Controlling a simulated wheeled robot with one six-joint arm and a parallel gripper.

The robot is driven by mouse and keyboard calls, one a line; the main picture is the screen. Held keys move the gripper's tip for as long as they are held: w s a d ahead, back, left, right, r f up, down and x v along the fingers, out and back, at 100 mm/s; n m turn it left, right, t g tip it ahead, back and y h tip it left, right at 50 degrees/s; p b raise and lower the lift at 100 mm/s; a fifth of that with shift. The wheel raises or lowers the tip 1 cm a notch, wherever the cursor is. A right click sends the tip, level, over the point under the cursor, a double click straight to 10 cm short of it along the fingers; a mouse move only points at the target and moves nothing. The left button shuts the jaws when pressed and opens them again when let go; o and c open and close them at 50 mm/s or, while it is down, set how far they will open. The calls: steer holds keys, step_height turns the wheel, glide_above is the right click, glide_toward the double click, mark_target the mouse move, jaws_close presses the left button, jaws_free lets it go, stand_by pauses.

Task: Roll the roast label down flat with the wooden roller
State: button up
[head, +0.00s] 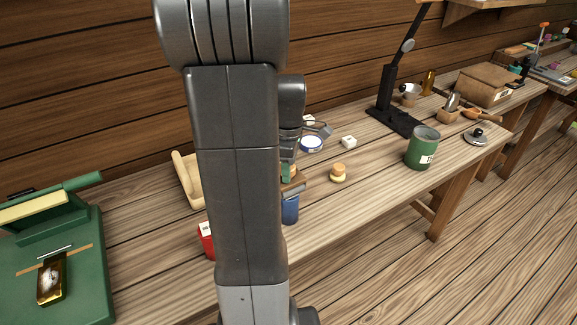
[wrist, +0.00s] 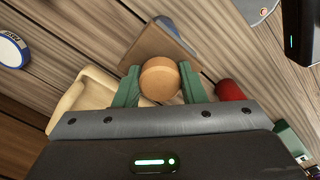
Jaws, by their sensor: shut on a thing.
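My gripper (wrist: 160,85) has green fingers and is shut on a round, light wooden piece, which I take to be the wooden roller (wrist: 160,79), seen end-on in the wrist view. Just beyond it is a flat brown piece (wrist: 150,45); I cannot tell whether the two touch. In the head view my arm hides most of the gripper, and only a bit of green finger (head: 287,173) shows at its right edge. I cannot pick out the roast label with certainty.
A blue container (head: 290,208) and a red one (head: 207,240) stand close to my arm. A beige tray (wrist: 85,95) lies beside the gripper. A green press (head: 85,280) is at left.

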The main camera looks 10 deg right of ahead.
steer(key=shift+f, duration=0.45)
steer(key=shift+w+a+r, duration=0.1)
steer(key=shift+w, duration=0.05)
steer(key=shift+w+a, duration=0.1)
steer(key=shift+w, duration=0.2)
steer(key=shift+w+a, duration=0.1)
steer(key=shift+w, duration=0.2)
